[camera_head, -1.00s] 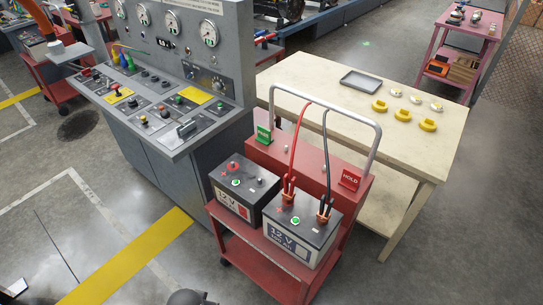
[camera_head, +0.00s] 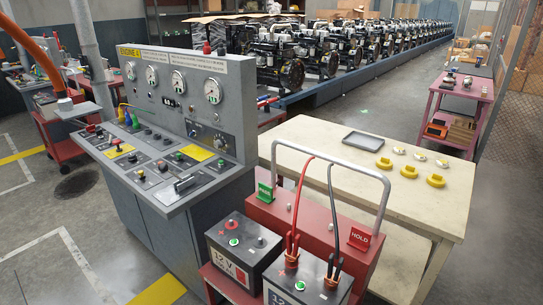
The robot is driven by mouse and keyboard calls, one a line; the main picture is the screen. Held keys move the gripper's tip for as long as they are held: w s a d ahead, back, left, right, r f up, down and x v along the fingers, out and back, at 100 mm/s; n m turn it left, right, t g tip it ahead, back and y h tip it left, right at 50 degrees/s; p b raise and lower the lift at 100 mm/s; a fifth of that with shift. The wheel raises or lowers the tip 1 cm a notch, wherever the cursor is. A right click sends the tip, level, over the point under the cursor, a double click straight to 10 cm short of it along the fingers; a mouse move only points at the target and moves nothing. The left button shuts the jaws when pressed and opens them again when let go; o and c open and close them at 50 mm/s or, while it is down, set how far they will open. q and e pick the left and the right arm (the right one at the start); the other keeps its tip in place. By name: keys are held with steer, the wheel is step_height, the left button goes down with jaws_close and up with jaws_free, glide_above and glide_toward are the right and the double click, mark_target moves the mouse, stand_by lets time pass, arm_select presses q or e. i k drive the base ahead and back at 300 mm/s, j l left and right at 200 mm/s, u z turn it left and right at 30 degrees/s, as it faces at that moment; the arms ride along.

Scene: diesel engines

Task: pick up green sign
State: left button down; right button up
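The green sign (camera_head: 265,192) is small and stands at the left end of the red cart's (camera_head: 318,226) upper ledge, beside the base of the grey handle. A red HOLD sign (camera_head: 360,239) stands at the right end of the same ledge. Neither of my grippers shows in the head view now, so their state cannot be seen. Nothing visible is touching the green sign.
Two batteries, one on the left (camera_head: 240,252) and one with clamped cables (camera_head: 305,281), sit on the cart. A grey control console (camera_head: 185,130) stands left. A cream table (camera_head: 310,133) with a grey tray (camera_head: 362,139) and yellow parts stands behind. Open floor lies at right.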

mark_target(266, 195)
steer(key=i+j+z, duration=0.3)
steer(key=j+z, duration=0.15)
steer(key=i+j+z, duration=0.2)
steer(key=j, duration=0.2)
steer(key=k, duration=0.1)
